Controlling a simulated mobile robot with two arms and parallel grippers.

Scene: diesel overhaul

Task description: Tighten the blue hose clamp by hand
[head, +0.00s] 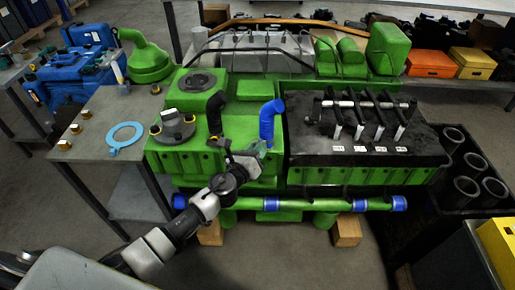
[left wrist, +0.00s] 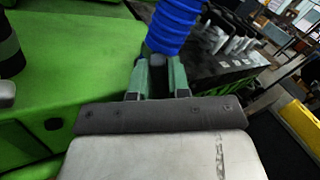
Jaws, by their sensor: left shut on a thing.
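The blue hose (head: 268,121) stands upright on the green diesel engine (head: 215,150), left of the black valve section. Its ribbed blue body (left wrist: 174,25) fills the top middle of the left wrist view. My left gripper (head: 262,150) is at the lower end of the hose. In the left wrist view its two green-grey fingers (left wrist: 158,78) are closed around a small dark part, the blue hose clamp (left wrist: 157,62), just below the ribs. The fingers hide most of the clamp. My right gripper is not in view.
A black hose (head: 216,112) rises left of the blue one. A rocker row (head: 362,104) is at right. A green pipe with blue sleeves (head: 310,204) runs along the engine front. A grey side table (head: 92,150) holds a light-blue ring (head: 125,136) and several brass fittings.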

